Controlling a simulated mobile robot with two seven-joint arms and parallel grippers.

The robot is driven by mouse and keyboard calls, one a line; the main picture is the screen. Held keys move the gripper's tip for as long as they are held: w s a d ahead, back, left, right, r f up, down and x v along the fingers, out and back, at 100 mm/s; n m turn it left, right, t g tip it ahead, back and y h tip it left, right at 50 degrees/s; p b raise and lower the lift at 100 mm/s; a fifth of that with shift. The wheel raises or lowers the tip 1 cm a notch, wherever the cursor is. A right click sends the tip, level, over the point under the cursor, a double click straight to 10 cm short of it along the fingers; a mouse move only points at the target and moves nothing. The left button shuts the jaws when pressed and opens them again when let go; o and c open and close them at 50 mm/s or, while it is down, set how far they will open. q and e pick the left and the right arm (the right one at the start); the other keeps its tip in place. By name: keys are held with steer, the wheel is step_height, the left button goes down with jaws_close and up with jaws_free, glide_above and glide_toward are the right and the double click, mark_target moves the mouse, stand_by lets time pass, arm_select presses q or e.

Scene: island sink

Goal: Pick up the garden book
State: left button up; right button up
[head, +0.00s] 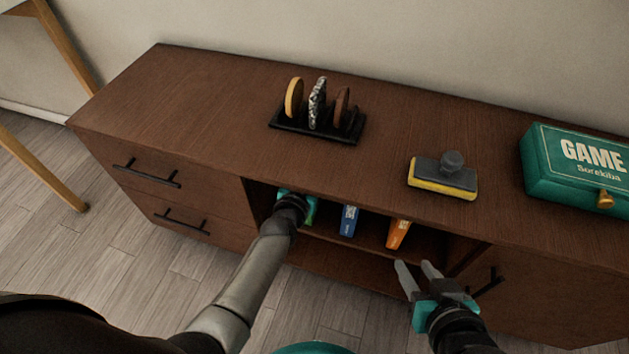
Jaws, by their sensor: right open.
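Books stand in the open shelf of the brown cabinet (200,95): a green one (311,212) at the left, a blue one (348,221) in the middle and an orange one (397,234) at the right. Their titles are too small to read, so I cannot tell for sure which is the garden book. My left gripper (292,199) reaches into the shelf's left side at the green book, which it partly covers. Its fingers are hidden, so I cannot tell if it grips. My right gripper (416,266) is open and empty in front of the shelf, below the orange book.
On the cabinet top stand a black rack (318,130) with upright round pieces, a grey and yellow scrubber (443,177) and a teal GAME box (578,170). Drawers with black handles (146,173) are at the left; a door handle (488,283) is near my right gripper.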

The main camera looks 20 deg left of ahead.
arm_select(q)
jaws_close()
stand_by(0.4)
stand_by(0.8)
steer(key=shift+w+r, duration=0.1)
